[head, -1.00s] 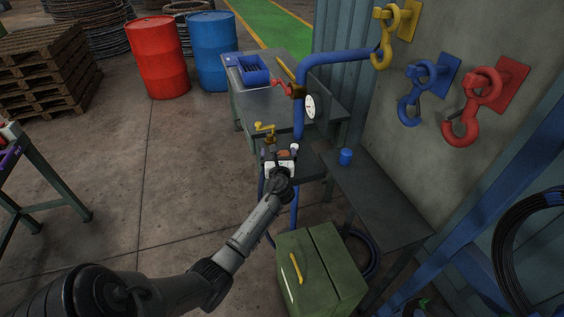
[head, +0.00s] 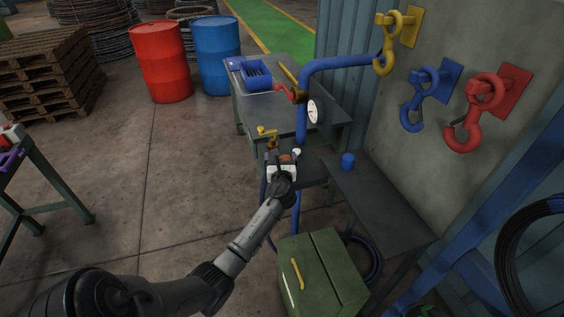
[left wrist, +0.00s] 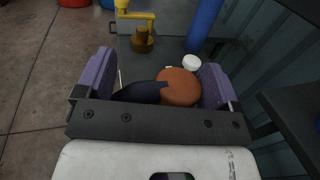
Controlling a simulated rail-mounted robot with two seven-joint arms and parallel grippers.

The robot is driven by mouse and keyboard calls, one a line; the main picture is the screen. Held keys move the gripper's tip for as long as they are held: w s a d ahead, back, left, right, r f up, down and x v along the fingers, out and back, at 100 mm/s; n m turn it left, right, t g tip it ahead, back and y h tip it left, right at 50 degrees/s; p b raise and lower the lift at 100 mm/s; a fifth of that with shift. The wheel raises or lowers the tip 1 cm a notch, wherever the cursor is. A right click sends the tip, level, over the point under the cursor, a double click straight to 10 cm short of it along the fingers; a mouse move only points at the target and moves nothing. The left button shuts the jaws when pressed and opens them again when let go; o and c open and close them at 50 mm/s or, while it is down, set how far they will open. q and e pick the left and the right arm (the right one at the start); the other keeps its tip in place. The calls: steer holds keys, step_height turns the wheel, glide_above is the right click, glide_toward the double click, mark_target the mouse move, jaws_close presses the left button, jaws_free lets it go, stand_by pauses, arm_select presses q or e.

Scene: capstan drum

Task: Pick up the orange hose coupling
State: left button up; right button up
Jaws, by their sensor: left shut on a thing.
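The orange hose coupling (left wrist: 180,87) shows in the left wrist view as a rounded orange end with a dark, tapered part beside it. It lies between the purple fingers of my left gripper (left wrist: 156,80), which is shut on it. In the head view the coupling (head: 285,157) is a small orange patch at the tip of my left gripper (head: 282,158), near the bench by the blue pipe. Its underside is hidden. My right gripper is not in view.
A blue pipe (head: 340,61) with a white gauge (head: 313,111) rises just beyond my gripper. A yellow-handled valve (head: 268,134) is close by, and a white cap (left wrist: 191,62) is beside the coupling. A green box (head: 325,272) stands below right. A blue cup (head: 348,160) sits on the right bench.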

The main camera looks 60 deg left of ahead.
mark_target(280, 159)
arm_select(q)
step_height(280, 159, up, 5)
steer(key=shift+f+p, duration=0.1)
steer(key=shift+p, duration=0.9)
steer(key=w+d+r+p, duration=0.1)
steer(key=w+d+r, duration=0.2)
steer(key=d+r, duration=0.3)
steer(key=shift+w+d, duration=0.2)
steer(key=shift+d, duration=2.4)
